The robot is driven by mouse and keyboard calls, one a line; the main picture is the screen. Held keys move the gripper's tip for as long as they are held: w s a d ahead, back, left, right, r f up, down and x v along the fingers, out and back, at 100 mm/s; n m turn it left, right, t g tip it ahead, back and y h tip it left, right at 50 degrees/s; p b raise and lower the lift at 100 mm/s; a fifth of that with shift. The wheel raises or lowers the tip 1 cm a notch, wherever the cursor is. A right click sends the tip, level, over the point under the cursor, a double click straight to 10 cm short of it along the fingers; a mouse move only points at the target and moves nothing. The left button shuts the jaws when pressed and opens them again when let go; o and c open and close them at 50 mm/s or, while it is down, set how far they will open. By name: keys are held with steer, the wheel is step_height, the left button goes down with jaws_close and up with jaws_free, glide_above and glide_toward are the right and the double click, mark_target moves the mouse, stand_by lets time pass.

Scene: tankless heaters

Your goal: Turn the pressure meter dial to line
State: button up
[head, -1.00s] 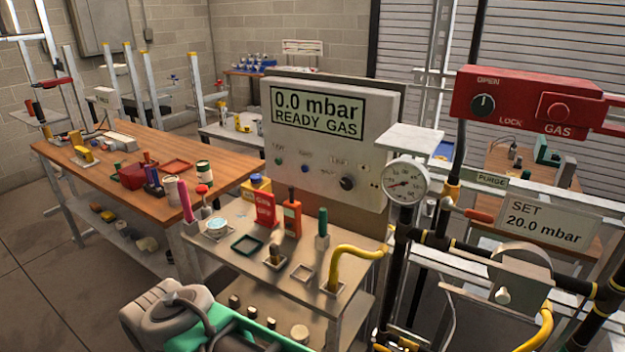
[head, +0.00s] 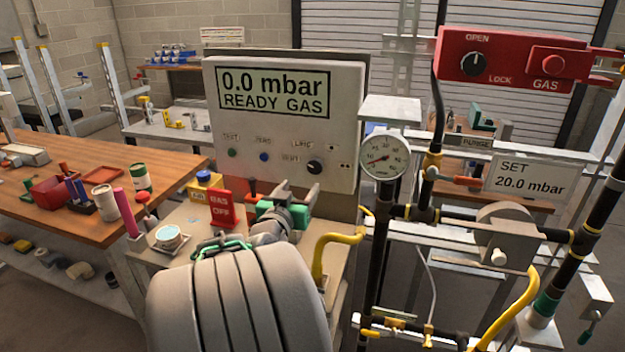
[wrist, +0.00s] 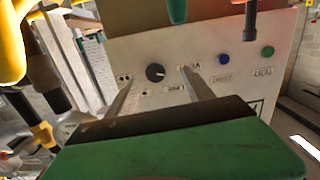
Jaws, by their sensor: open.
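The pressure meter (head: 285,90) is a pale box with a screen reading "0.0 mbar READY GAS". Its black round dial (head: 315,167) is at the lower right of its face, with small blurred labels above and to its left. I cannot tell clearly which label it points at. My gripper (head: 300,191) is open and empty, in front of the panel and a little below the dial in the head view. In the wrist view, upside down, the dial (wrist: 155,72) appears between my two grey fingers (wrist: 158,80), seemingly still apart from them.
A green and a blue button (head: 264,157) sit left of the dial. A round gauge (head: 384,156) and black pipes stand close to the right. A yellow hose (head: 330,245) rises below. A red tag (head: 222,209) and bottles stand on the bench. A red gas box (head: 515,62) hangs upper right.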

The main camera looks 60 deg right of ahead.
mark_target(314, 169)
steer(key=shift+h, duration=0.3)
steer(key=d, duration=0.2)
steer(key=d+p, duration=0.1)
steer(key=d, duration=0.2)
steer(key=d+r+p, duration=0.1)
steer(key=d, duration=0.2)
steer(key=shift+w+d, duration=0.1)
steer(key=shift+d, duration=0.1)
steer(key=shift+c, duration=0.2)
jaws_close()
